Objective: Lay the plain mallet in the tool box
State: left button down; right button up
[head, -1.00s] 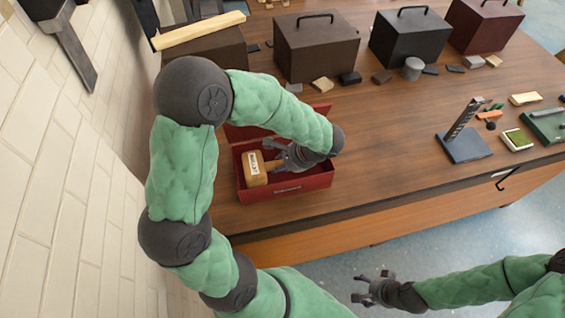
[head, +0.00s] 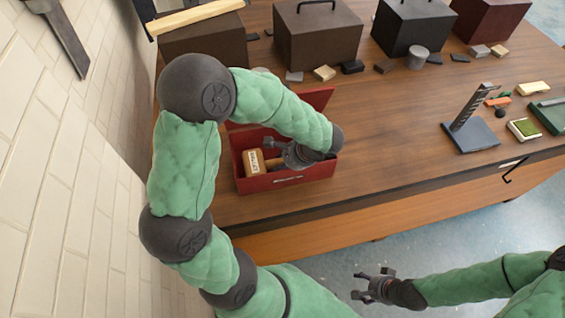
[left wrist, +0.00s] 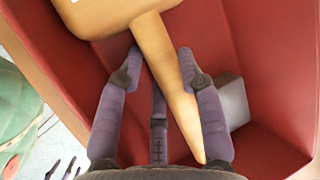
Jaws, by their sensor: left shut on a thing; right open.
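The wooden mallet (head: 252,162) has a blocky light-brown head with a white label. It is inside the open red tool box (head: 290,182), its head toward the box's left end. In the left wrist view the mallet's tapering handle (left wrist: 172,85) runs between my fingers, over the red box floor. My left gripper (head: 275,155) is in the box opening, shut on the handle. I cannot tell whether the mallet touches the floor. My right gripper (head: 366,286) is open and empty, in front of the table.
A grey block (left wrist: 232,100) is in the box beside the handle. Dark cases (head: 318,38) and small blocks stand behind the box. A stand (head: 470,132) and small items are at the right. The table between is clear. A brick wall (head: 60,180) is at the left.

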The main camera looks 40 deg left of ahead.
pick_arm(q)
jog(key=c, duration=0.8)
grip_release()
jog(key=shift+s+f, duration=0.2)
jog(key=shift+f, duration=0.1)
jog(key=shift+o, duration=0.4)
jog(key=shift+s, duration=0.1)
jog(key=shift+d+f, duration=0.1)
jog(key=shift+d+r, duration=0.1)
jog(key=shift+r, duration=0.2)
jog(key=v, duration=1.2)
jog(key=shift+w+a+r, duration=0.2)
jog(key=shift+w+a, duration=0.05)
jog(key=shift+w, duration=0.05)
